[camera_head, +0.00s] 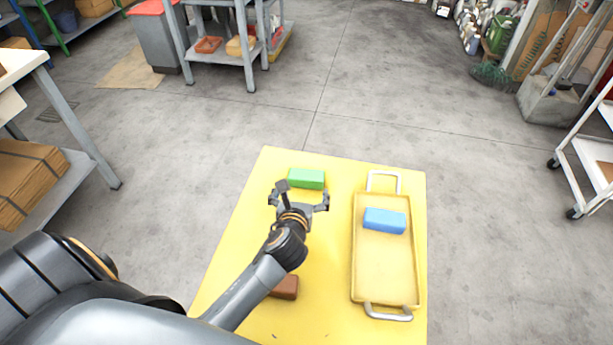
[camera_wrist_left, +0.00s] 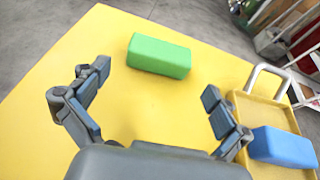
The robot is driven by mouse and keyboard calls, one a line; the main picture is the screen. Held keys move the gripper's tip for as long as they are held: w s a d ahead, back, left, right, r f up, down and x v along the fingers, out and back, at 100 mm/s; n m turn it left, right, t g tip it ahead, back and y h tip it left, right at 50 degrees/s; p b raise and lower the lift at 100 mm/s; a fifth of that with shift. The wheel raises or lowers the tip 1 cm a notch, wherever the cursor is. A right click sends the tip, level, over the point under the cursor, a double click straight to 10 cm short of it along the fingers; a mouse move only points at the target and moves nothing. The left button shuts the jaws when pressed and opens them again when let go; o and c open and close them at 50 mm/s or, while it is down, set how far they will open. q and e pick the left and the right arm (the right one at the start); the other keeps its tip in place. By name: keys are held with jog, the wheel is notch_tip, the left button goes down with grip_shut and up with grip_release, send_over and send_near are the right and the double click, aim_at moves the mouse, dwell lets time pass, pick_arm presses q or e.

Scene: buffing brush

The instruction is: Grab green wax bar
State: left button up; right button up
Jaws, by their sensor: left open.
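The green wax bar (camera_head: 306,179) lies on the yellow table (camera_head: 240,235) near its far edge. My left gripper (camera_head: 299,196) is open and empty, just on the near side of the green bar. In the left wrist view the green bar (camera_wrist_left: 159,56) lies ahead of the two spread fingers (camera_wrist_left: 152,98), between their lines and not touched by them. My right gripper is in neither view.
A yellow tray (camera_head: 384,270) with metal handles stands on the right of the table, with a blue bar (camera_head: 384,221) in it. A brown bar (camera_head: 286,287) lies partly hidden behind my left arm. The table is clear left of the green bar.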

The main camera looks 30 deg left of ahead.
aim_at(307, 175)
pick_arm(q)
jog(key=x, duration=0.3)
jog(key=shift+w+f, duration=0.15)
jog(key=shift+f, duration=0.05)
jog(key=shift+w+a+f, duration=0.15)
jog(key=shift+w+a, duration=0.05)
jog(key=shift+w, duration=0.15)
jog(key=shift+w+a+f, duration=0.15)
jog(key=shift+w, duration=0.25)
jog(key=b+x, duration=0.1)
jog(key=x, duration=0.3)
jog(key=shift+w+f, duration=0.15)
jog(key=shift+w, duration=0.05)
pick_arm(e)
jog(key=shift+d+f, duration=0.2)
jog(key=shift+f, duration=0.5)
pick_arm(q)
jog(key=shift+c, duration=0.2)
jog(key=c, duration=0.7)
jog(key=shift+c, duration=0.9)
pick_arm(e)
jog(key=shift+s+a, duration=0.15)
